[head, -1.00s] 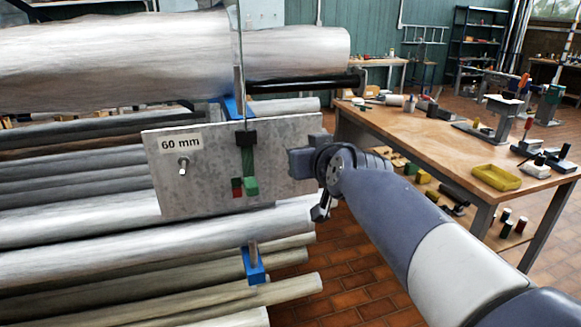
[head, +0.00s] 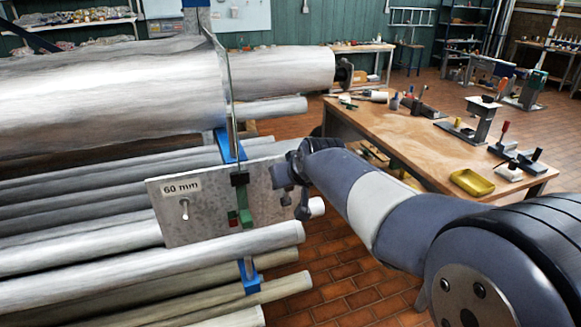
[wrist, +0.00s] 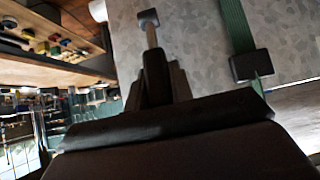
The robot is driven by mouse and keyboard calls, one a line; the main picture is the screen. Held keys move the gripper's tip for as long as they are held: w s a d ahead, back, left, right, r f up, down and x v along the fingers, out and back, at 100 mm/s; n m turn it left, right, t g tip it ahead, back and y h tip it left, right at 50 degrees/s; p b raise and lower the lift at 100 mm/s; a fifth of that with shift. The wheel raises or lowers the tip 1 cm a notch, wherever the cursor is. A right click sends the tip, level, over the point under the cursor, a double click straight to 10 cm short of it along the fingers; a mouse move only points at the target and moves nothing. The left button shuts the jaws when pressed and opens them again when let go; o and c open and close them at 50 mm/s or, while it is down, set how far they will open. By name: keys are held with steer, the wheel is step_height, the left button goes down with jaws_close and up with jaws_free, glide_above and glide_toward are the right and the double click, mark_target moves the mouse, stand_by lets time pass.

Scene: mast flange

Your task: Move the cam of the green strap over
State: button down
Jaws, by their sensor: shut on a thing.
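A grey speckled plate (head: 205,228) marked 60 mm stands upright in front of the pipes. The green strap (head: 242,199) runs down its face, with a black block (head: 239,179) above and red and green blocks (head: 245,218) below. My gripper (head: 284,176) is at the plate's right part, right of the strap. In the wrist view my gripper (wrist: 157,78) is shut on a short metal stem (wrist: 150,34) with a dark square end against the plate. The strap blocks are clear of the fingers.
A large pale pipe (head: 110,95) lies above the plate, and several thinner pipes (head: 200,252) are stacked below. A clear upright sheet edge (head: 232,105) stands above the strap. A workbench (head: 400,140) with tools and a yellow tray (head: 472,182) is at right. Brick floor is free between.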

steer(key=shift+w+a+r+g+p, duration=0.1)
steer(key=shift+w+g+p, duration=0.25)
steer(key=shift+p, duration=0.35)
steer(key=c, duration=1.2)
jaws_free()
steer(key=shift+c, duration=0.2)
steer(key=b+v, duration=0.1)
steer(key=v, duration=0.9)
steer(key=shift+s+r+b, duration=0.25)
steer(key=shift+r+b, duration=0.05)
steer(key=shift+b, duration=0.05)
steer(key=shift+c, duration=0.3)
